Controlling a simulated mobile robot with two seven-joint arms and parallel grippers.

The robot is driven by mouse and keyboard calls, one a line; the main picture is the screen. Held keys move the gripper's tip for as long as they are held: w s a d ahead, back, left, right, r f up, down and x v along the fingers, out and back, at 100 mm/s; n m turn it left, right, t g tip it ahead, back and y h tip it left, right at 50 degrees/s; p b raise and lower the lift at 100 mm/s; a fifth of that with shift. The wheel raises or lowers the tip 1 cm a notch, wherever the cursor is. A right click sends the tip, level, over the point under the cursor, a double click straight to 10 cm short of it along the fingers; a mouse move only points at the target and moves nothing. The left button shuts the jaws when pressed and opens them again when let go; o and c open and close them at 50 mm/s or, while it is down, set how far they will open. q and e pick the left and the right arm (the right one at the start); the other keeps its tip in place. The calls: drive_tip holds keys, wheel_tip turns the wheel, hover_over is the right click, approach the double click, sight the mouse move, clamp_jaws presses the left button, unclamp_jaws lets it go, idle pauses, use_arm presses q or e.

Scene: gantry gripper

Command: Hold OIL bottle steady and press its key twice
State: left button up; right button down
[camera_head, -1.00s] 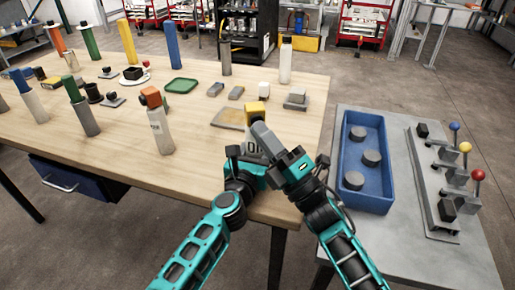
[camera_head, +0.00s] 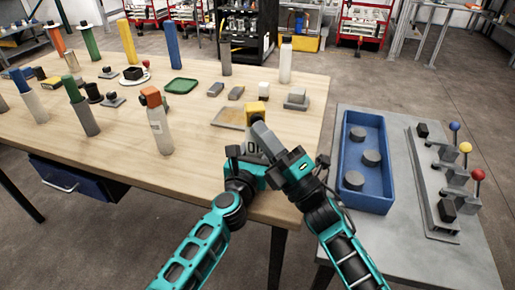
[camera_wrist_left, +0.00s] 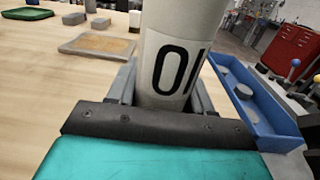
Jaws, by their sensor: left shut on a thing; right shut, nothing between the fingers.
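The OIL bottle (camera_head: 249,146) stands at the front right of the wooden table, a pale bottle with a yellow key (camera_head: 256,108) on top. My left gripper (camera_head: 246,165) is shut around its body; in the left wrist view the bottle (camera_wrist_left: 168,50) fills the gap between the fingers (camera_wrist_left: 165,98), with the label partly readable as "OI". My right gripper (camera_head: 262,130) is shut and empty, its tips close to the bottle's upper part, just below and right of the yellow key. Whether the tips touch the key or bottle cannot be told. The bottle's lower part is hidden by my grippers.
Another white bottle (camera_head: 161,132) with an orange-brown top stands to the left. A tan board (camera_head: 228,117) lies behind the OIL bottle. A blue tray (camera_head: 350,200) with grey discs and a lever panel (camera_head: 432,190) sit on the grey side table at right.

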idle(0.4)
drive_tip(key=shift+w+a, duration=0.1)
drive_tip(key=shift+w, duration=0.35)
drive_tip(key=shift+s, duration=0.45)
drive_tip(key=shift+s, duration=0.1)
drive_tip(key=s, duration=0.2)
drive_tip(key=s+d, duration=0.1)
drive_tip(key=s, duration=0.2)
drive_tip(key=shift+s+d, duration=0.1)
drive_tip(key=shift+s, duration=0.25)
idle(1.2)
use_arm(q)
drive_tip(key=o, duration=1.3)
